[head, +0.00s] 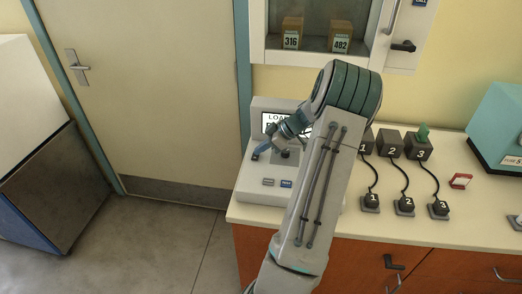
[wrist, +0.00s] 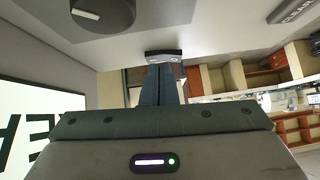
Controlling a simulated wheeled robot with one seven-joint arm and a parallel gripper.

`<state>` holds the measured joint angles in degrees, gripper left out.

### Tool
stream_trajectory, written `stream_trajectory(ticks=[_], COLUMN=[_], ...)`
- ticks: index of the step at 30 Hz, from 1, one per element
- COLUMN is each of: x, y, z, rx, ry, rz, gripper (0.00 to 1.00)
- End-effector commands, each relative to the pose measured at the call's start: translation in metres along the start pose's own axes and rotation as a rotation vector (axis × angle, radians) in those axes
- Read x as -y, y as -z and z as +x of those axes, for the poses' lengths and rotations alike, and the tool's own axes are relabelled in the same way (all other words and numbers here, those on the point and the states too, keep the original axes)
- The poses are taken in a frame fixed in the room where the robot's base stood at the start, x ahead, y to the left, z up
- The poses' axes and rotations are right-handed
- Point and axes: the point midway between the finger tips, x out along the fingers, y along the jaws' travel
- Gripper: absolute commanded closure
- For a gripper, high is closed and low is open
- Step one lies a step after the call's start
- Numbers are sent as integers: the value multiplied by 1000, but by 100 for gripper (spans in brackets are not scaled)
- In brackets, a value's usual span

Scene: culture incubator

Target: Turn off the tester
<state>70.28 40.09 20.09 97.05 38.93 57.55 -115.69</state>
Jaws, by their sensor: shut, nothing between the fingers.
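The tester (head: 250,185) is a pale grey box with a lit screen (head: 270,121) at the left end of the counter. My arm covers its right part. My gripper (head: 262,147) is shut and empty over the tester's sloped panel. Its fingertips are just above a small dark switch (head: 255,157) at the panel's left. In the wrist view the shut fingers (wrist: 163,82) point at this switch (wrist: 164,54); I cannot tell whether they touch it. A dark round knob (wrist: 103,12) and a button marked CLEAR (wrist: 292,10) flank it. The screen (wrist: 32,125) shows partly at left.
Numbered dark blocks (head: 391,144) with cables and plugs stand right of my arm; a green piece tops block 3. A small red-edged item (head: 461,181) and a teal machine (head: 499,130) are farther right. A cabinet (head: 330,62) hangs above. Floor left of the counter is clear.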

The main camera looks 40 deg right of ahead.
Motion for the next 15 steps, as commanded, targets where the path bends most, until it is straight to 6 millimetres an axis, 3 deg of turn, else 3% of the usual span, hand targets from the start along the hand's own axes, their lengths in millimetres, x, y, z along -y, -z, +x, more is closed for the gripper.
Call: stream_trajectory(ticks=[8,12,15], x=[0,0,-2], y=[10,32,29], z=[-9,-26,-47], rx=[0,2,2], ry=[1,4,1], rz=[-3,-10,-8], gripper=[100,100,100])
